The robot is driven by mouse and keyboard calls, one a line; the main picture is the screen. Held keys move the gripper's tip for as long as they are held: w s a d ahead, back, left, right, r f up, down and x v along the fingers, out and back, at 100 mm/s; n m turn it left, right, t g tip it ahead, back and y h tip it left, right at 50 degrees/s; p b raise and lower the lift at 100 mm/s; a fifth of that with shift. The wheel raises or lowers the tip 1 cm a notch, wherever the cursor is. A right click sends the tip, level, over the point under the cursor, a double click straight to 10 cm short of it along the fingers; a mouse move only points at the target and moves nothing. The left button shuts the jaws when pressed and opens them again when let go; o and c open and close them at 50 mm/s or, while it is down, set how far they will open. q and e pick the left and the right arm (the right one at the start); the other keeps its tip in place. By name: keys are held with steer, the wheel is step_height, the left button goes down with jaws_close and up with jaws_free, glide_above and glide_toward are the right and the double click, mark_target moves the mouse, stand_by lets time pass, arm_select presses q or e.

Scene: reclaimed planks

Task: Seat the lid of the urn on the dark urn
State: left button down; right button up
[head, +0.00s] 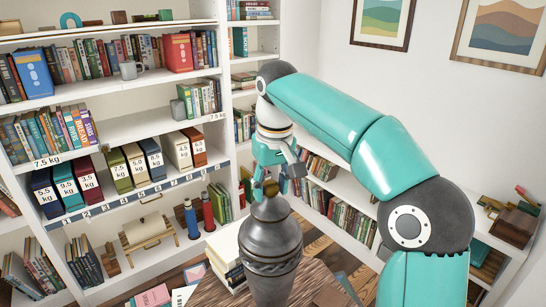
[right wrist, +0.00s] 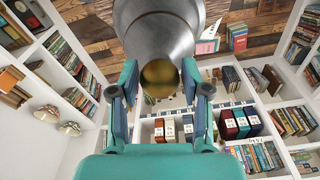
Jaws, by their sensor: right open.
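The dark urn (head: 268,262) stands upright on a wooden table in the head view, grey with a patterned band. Its lid (head: 270,209) is a dark cone on top with a brassy knob (head: 271,188); it appears to rest on the urn, but I cannot tell whether it is fully seated. In the right wrist view the round knob (right wrist: 160,77) is between my fingers, with the grey lid (right wrist: 160,45) beyond. My right gripper (head: 273,180) is open around the knob, with gaps showing in the wrist view (right wrist: 160,85). My left gripper is not in view.
The wooden table (head: 208,294) has stacked books (head: 228,258) close to the urn's left. White shelves (head: 110,130) with books and weight-labelled boxes stand behind on the left. A low bookcase (head: 335,185) runs behind the right arm. Air above the urn is free except for my arm.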

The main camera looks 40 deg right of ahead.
step_height(320, 180, up, 2)
steer(key=shift+s+p, duration=0.1)
steer(key=shift+p, duration=0.5)
steer(key=shift+s+a+r, duration=0.1)
steer(key=shift+s+r, duration=0.1)
steer(key=shift+r, duration=1.65)
steer(key=shift+s+a+r, duration=0.1)
steer(key=shift+s+r, duration=0.1)
steer(key=shift+r, duration=1.65)
steer(key=shift+s+r, duration=0.1)
steer(key=shift+r, duration=0.15)
